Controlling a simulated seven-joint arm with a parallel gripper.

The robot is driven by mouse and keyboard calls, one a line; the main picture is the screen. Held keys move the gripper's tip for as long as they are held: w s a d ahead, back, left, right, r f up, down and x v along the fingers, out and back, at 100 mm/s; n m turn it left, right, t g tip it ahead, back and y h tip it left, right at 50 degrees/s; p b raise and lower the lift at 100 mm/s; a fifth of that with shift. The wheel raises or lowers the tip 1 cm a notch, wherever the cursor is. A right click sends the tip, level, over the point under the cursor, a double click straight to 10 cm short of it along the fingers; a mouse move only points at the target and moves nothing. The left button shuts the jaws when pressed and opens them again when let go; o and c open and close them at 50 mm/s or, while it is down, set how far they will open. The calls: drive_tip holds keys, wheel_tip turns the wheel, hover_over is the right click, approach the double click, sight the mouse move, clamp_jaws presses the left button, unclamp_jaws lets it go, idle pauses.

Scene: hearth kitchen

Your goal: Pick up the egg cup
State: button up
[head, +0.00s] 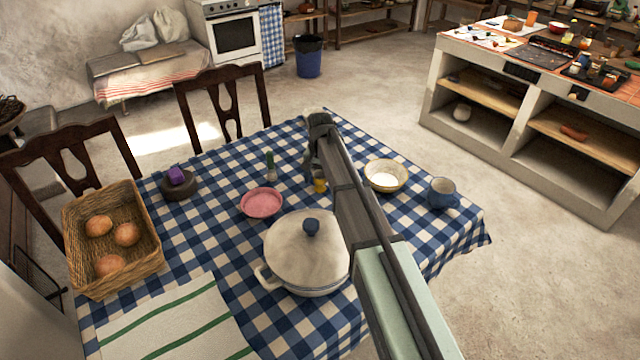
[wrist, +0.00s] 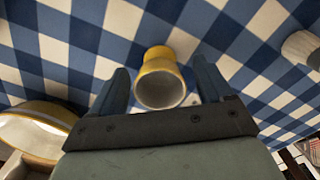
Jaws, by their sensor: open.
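The egg cup, small and yellow with a pale inside, stands on the checked tablecloth. It shows in the wrist view (wrist: 161,72), its mouth facing the camera, and partly in the head view (head: 320,186) beside my arm. My gripper (wrist: 160,68) is open, with one dark finger on each side of the cup in the wrist view. Gaps show between the cup and both fingers. In the head view my gripper (head: 311,165) is just above and beside the cup, partly hidden by my arm. I cannot tell how far the fingertips reach down along the cup.
A cream bowl (head: 386,170) and a blue mug (head: 441,193) stand to the right. A lidded white pot (head: 300,250) is in front. A pink bowl (head: 261,203) and a green-topped item (head: 270,165) are to the left. A basket (head: 140,230) stands far left.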

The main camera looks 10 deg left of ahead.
drive_tip(key=shift+f, duration=0.65)
drive_tip(key=c, duration=1.1)
